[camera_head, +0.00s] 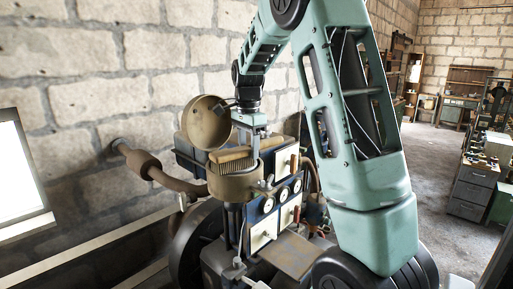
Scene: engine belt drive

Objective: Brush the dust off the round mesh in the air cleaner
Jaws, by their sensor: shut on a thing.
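The air cleaner (236,187) is a round tan can on top of the engine, at the centre of the head view. Its domed lid (207,122) stands open, tilted up at the left. My gripper (252,154) points down over the can's open top and is shut on a brush, whose light wooden handle (230,155) lies roughly level across the opening. The round mesh inside is mostly hidden by the brush and the gripper, so I cannot make out its dust. Whether the bristles touch it cannot be told.
A rusty pipe with a bulge (146,164) runs from the stone wall to the can's left. A panel with dials (268,205) is below right. A large dark wheel (190,245) stands low left. Open floor (440,165) lies right, beside drawers (474,190).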

